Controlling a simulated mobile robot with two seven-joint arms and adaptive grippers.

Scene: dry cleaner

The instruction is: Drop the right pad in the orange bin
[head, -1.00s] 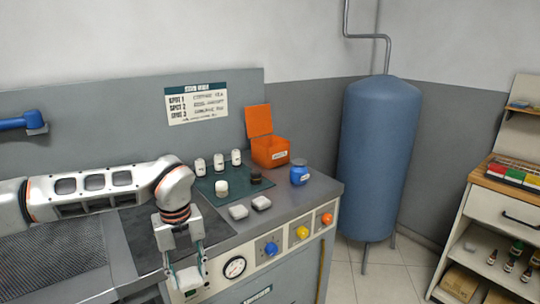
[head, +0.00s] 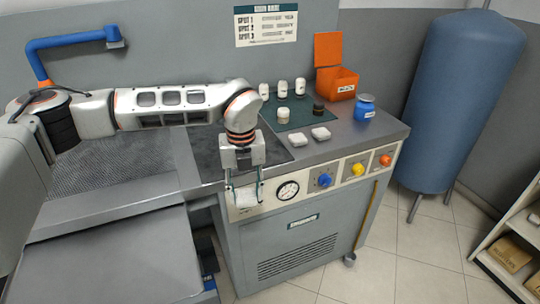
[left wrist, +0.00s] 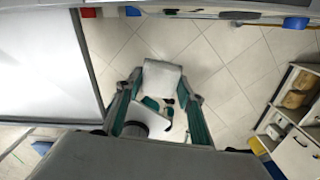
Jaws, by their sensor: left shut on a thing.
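My left gripper (head: 245,195) is shut on a white pad (head: 246,199), held in front of the counter's front panel, left of the pressure gauge. The pad (left wrist: 160,78) also shows between the teal fingers in the left wrist view, with floor tiles beyond it. Two more whitish pads lie side by side on the counter, a left one (head: 298,140) and a right one (head: 321,133). The orange bin (head: 340,86) stands at the back of the counter, its lid raised. My right gripper is not in view.
A blue tank (head: 455,100) stands beyond the counter.

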